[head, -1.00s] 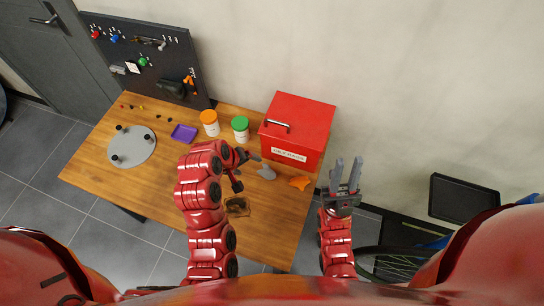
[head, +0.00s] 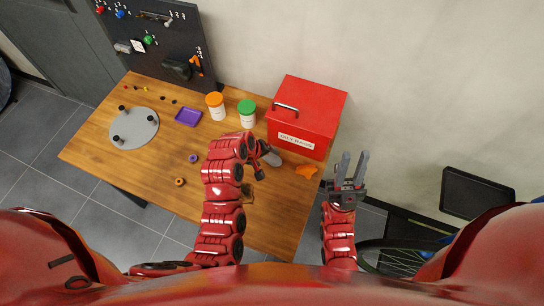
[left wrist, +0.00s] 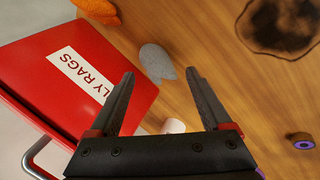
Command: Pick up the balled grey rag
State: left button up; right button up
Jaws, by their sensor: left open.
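The balled grey rag (left wrist: 157,62) lies on the wooden table in front of the red box; in the left wrist view it sits just beyond my fingertips, roughly between their lines. In the head view my left gripper partly hides it. My left gripper (head: 266,166) is open and empty, held over the table at the rag; it also shows in the left wrist view (left wrist: 160,75). I cannot tell its exact height above the rag. My right gripper (head: 354,156) is open and empty, off the table's right edge.
The red oily rags box (head: 308,112) stands close behind the grey rag. An orange rag (head: 307,171) lies to its right. A green-lidded jar (head: 247,112) and an orange-lidded jar (head: 215,105) stand to the left. A dark stain (left wrist: 278,22) marks the wood.

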aim_at(269, 156)
pick_arm(q)
jog(key=shift+w+d+f+p, duration=0.15)
jog(key=shift+w+f+p, duration=0.65)
jog(key=shift+p, duration=0.05)
jog(key=shift+p+x, duration=0.4)
jog(key=shift+x, duration=1)
jog(key=c, duration=1)
jog(key=shift+w, duration=0.1)
jog(key=shift+r+b, duration=0.35)
jog(key=shift+r, duration=0.2)
notch_tip(269, 156, up, 8)
jog(key=b, duration=0.2)
jog(key=shift+f+b, duration=0.1)
jog(key=shift+b, duration=0.3)
jog(key=shift+r, duration=0.55)
